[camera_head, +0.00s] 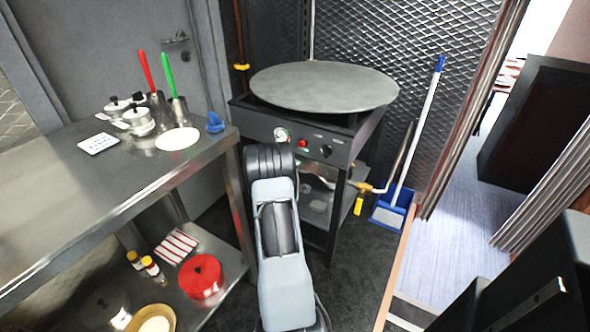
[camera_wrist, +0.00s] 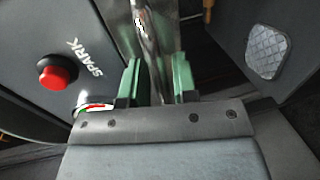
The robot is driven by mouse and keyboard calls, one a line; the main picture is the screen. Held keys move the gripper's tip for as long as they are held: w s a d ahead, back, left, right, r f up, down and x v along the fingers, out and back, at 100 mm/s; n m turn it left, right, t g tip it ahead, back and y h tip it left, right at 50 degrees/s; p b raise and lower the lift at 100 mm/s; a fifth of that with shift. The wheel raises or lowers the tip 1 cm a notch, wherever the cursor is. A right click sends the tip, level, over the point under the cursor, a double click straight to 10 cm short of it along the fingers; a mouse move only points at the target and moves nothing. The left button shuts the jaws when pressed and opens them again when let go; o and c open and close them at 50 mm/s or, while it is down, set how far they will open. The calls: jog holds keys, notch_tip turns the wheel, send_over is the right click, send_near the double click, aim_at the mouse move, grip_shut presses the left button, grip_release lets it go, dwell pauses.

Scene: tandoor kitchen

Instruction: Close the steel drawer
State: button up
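I cannot make out a steel drawer in either view. The steel table (camera_head: 60,205) stands at the left in the head view, and no drawer front shows on its visible side. My gripper (camera_wrist: 157,84) shows in the wrist view with its two green fingers apart. A shiny metal strip shows between and beyond the fingers; I cannot tell whether it touches them. A red button (camera_wrist: 57,74) beside the word SPARK is on a dark panel left of the fingers. In the head view my arm hides my gripper.
A black stove with a round griddle (camera_head: 325,86) stands behind my arm. The table holds steel pots, a white plate (camera_head: 178,138) and a blue item (camera_head: 214,123). A red pot (camera_head: 201,276) sits on its lower shelf. A blue dustpan (camera_head: 391,212) stands right of the stove.

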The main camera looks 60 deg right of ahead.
jog(key=shift+o, duration=0.7)
jog(key=shift+w+a, duration=0.1)
jog(key=shift+a, duration=0.3)
jog(key=p+v, duration=0.1)
jog(key=v, duration=1.2)
jog(key=shift+a, duration=0.1)
